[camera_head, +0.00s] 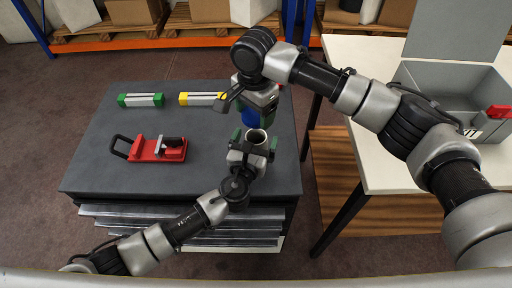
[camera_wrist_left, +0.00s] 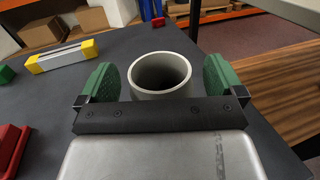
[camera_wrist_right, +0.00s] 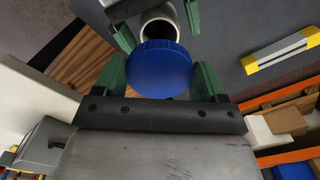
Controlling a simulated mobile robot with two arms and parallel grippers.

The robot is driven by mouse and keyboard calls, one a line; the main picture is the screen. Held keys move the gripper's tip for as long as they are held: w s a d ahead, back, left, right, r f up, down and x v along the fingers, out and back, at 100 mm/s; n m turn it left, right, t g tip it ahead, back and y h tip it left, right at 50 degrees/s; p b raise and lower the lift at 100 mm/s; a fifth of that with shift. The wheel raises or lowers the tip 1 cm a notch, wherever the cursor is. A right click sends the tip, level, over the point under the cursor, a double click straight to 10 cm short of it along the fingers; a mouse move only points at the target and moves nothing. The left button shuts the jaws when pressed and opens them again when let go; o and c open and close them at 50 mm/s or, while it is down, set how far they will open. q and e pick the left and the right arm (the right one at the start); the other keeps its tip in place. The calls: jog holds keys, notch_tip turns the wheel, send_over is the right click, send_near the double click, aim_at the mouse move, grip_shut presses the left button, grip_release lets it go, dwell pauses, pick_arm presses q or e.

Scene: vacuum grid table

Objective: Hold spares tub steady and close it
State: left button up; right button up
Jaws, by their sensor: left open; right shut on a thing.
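The spares tub (camera_head: 256,138) is a grey open cylinder standing on the dark table near its right side. In the left wrist view the tub (camera_wrist_left: 160,74) stands between the green finger pads of my left gripper (camera_wrist_left: 160,82), which is open with a gap on each side. My right gripper (camera_wrist_right: 161,78) is shut on the blue lid (camera_wrist_right: 158,68), holding it by its edges. In the head view the lid (camera_head: 250,118) shows just behind the tub, partly hidden by my right gripper. In the right wrist view the tub (camera_wrist_right: 159,22) is partly hidden behind the lid.
A red clamp-like tool (camera_head: 158,149) lies left on the dark table (camera_head: 110,185). A green-ended bar (camera_head: 141,100) and a yellow-ended bar (camera_head: 203,99) lie toward the back. A grey open box (camera_head: 440,83) stands on the white table at right.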

pick_arm(q)
jog(key=shift+c, duration=0.5)
jog(key=c, duration=1.3)
jog(key=shift+o, duration=0.2)
pick_arm(e)
send_over(255, 131)
jog(key=s, duration=0.3)
jog(key=shift+f, duration=2.5)
jog(key=shift+f, duration=0.1)
jog(key=shift+f, duration=0.7)
pick_arm(q)
jog(key=shift+d, duration=0.1)
pick_arm(e)
jog(key=shift+f, duration=0.1)
